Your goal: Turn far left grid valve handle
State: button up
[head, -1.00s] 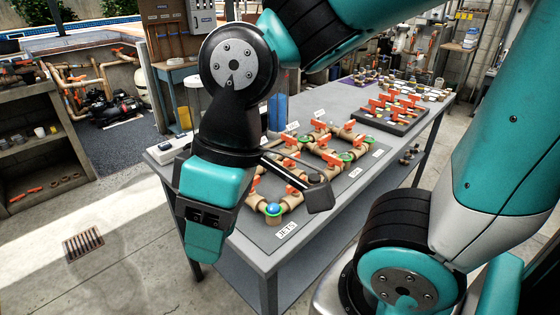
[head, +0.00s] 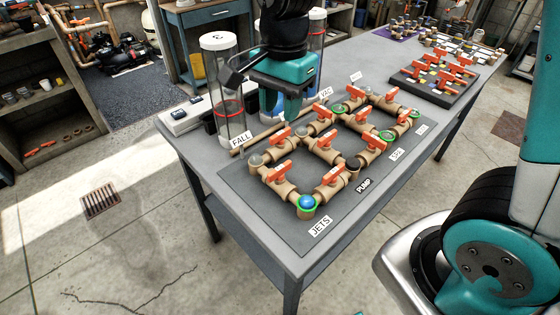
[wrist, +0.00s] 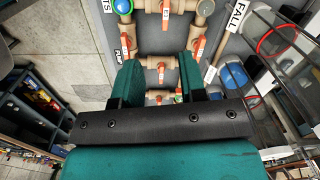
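The pipe grid (head: 325,155) of tan pipes with orange valve handles lies on a dark mat on the table. At its left side, one orange handle (head: 280,171) is near the blue-topped JETS corner and another orange handle (head: 281,135) is farther back. My gripper (head: 283,112) is above the back edge of the grid, its lower end partly hidden. In the wrist view my gripper (wrist: 160,78) is open, with two teal fingers apart. An orange handle (wrist: 161,68) shows in the gap between them, and others lie left and right. I cannot tell any contact with a handle.
A clear tube with a red ring (head: 222,95) stands at the back left beside the FALL label (head: 241,138). A block with orange levers (head: 438,78) sits farther right. The table's front strip (head: 275,250) is clear.

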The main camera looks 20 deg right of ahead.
jog(key=w+m, duration=0.2)
jog(key=p, duration=0.1)
send_near(279, 167)
jog(key=shift+m, duration=0.3)
notch_tip(279, 167, down, 10)
jog(key=shift+s+a+r, duration=0.1)
jog(key=shift+a, duration=0.05)
jog(key=shift+c, duration=0.2)
grip_shut()
